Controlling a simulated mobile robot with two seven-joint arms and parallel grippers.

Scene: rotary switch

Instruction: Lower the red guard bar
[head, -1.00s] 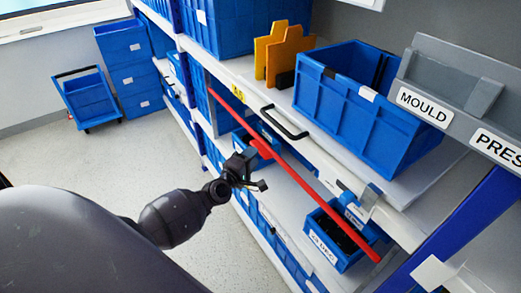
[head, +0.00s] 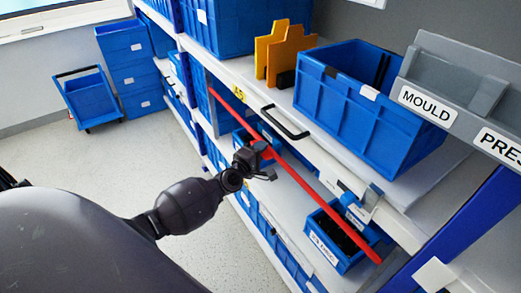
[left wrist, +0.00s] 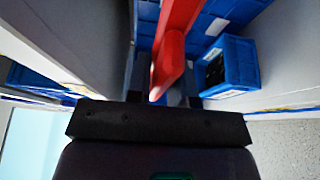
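The red guard bar (head: 318,200) runs as a long slanted line across the front of the shelf rack in the head view, from upper left to lower right. My left gripper (head: 264,162) is at the bar's middle, over the spot of its short red handle. In the left wrist view the red handle (left wrist: 168,72) points toward the camera between my left gripper's dark fingers (left wrist: 165,88). The fingers stand apart on either side of it and look open. Whether they touch it is hard to tell. My right gripper is not in view.
A shelf edge with a black pull handle (head: 285,122) lies just behind the bar. A large blue bin (head: 360,115) stands above, and a small blue bin (head: 335,240) sits on the lower shelf. The floor (head: 90,165) at left is clear.

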